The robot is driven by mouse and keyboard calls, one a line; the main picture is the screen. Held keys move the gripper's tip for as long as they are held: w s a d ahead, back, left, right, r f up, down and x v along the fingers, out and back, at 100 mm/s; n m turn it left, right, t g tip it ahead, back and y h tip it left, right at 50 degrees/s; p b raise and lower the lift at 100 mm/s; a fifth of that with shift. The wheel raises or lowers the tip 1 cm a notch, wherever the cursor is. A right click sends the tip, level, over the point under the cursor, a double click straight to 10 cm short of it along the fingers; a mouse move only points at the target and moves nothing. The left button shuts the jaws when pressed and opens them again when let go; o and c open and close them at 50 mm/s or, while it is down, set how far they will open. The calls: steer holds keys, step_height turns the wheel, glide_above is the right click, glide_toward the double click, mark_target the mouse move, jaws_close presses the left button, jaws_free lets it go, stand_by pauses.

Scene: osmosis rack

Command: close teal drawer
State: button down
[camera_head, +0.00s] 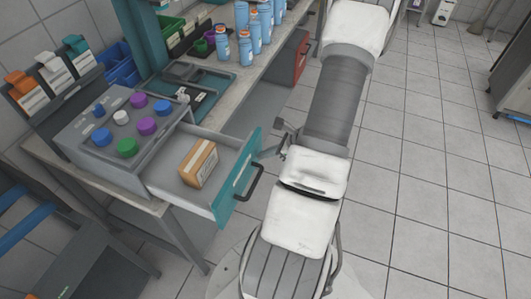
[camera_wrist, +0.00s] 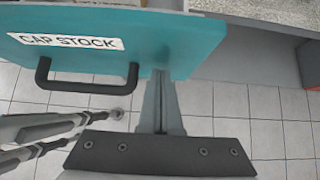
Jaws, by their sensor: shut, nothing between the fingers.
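A brown box (camera_head: 198,163) lies inside the drawer. My gripper (camera_head: 264,153) is just outside the front, at its far end past the handle. In the wrist view my gripper's fingers (camera_wrist: 159,76) are together and empty, at the front's lower edge to the right of the handle. I cannot tell whether they touch it.
A grey block with several coloured caps (camera_head: 126,121) sits on the bench above the drawer. Blue bottles (camera_head: 246,48) and a dark tray (camera_head: 190,94) stand further back. A red drawer front (camera_head: 301,58) shows beyond.

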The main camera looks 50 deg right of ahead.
steer(key=shift+w, duration=0.1)
steer(key=b, duration=0.6)
glide_toward(197, 131)
steer(key=a+f, duration=0.1)
steer(key=w+a+f, duration=0.1)
steer(key=a+f, duration=0.2)
steer(key=shift+w, duration=0.3)
steer(key=shift+w+a+r, duration=0.1)
steer(key=shift+w+a, duration=0.1)
steer(key=shift+w, duration=0.4)
steer(key=shift+w+a+r, duration=0.1)
steer(key=shift+w, duration=0.1)
steer(key=shift+w+r, duration=0.1)
